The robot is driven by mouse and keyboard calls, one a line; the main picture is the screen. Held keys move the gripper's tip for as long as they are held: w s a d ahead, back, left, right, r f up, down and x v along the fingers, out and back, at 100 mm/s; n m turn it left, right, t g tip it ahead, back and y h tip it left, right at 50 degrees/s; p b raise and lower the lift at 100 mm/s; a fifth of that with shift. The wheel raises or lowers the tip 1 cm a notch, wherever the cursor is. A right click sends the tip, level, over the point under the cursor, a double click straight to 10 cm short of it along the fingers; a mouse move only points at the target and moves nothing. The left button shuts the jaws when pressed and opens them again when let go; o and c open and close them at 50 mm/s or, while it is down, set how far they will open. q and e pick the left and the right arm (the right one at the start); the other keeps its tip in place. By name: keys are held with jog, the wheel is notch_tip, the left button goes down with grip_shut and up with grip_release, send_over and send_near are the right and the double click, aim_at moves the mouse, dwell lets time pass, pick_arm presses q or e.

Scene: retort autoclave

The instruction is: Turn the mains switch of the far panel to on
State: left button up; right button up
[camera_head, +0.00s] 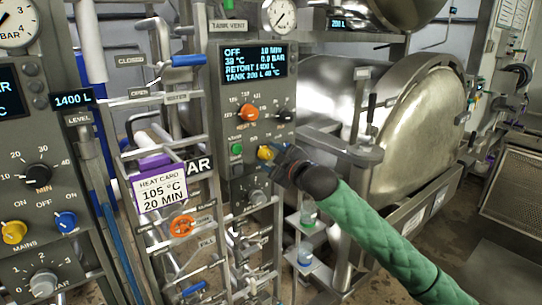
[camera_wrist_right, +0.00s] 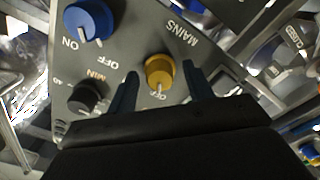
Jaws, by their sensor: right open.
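The far panel (camera_head: 228,95) stands in the middle of the head view, its display (camera_head: 252,62) reading OFF. Its yellow mains switch (camera_head: 266,152) is partly behind my right gripper (camera_head: 281,163). In the right wrist view the yellow mains switch (camera_wrist_right: 158,68) sits under the upside-down word MAINS, its white mark toward the OFF label. The open fingers of my right gripper (camera_wrist_right: 160,84) stand on either side of the switch, with gaps to both; how deep they reach is unclear. My left gripper is not in view.
A blue knob (camera_wrist_right: 90,20) and a black minutes knob (camera_wrist_right: 88,97) are near the switch. The near panel (camera_head: 30,190) has its own yellow mains knob (camera_head: 14,232). A pipe rack with a heat card (camera_head: 160,192) stands between the panels. A steel retort (camera_head: 420,125) is at right.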

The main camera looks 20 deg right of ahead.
jog(key=shift+s, duration=0.1)
jog(key=c, duration=1)
